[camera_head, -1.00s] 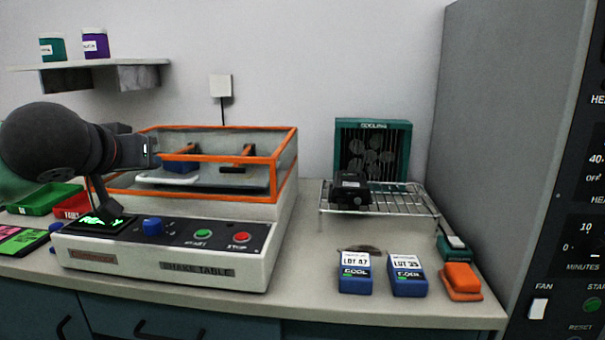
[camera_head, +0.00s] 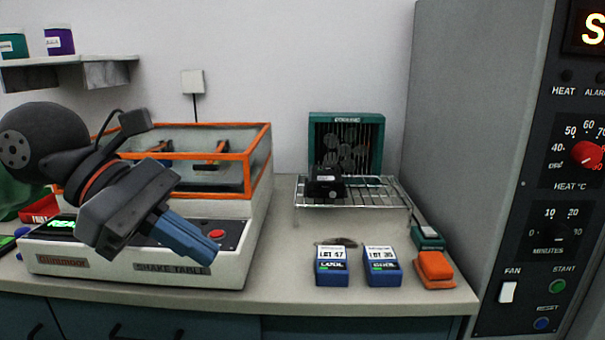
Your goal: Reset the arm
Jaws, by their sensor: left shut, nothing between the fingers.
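My left arm comes in from the left, in front of the shake table (camera_head: 130,262). My left gripper (camera_head: 212,250) has blue fingers that are shut with nothing between them. It points down and to the right over the shake table's control panel and hides part of it, though the red stop button still shows. The right gripper is not in view.
Two blue labelled packs (camera_head: 332,267) and an orange block (camera_head: 433,269) lie on the bench. A wire rack (camera_head: 375,192) holds a black device (camera_head: 325,183), with a green fan (camera_head: 346,140) behind. A grey oven cabinet (camera_head: 455,150) stands right.

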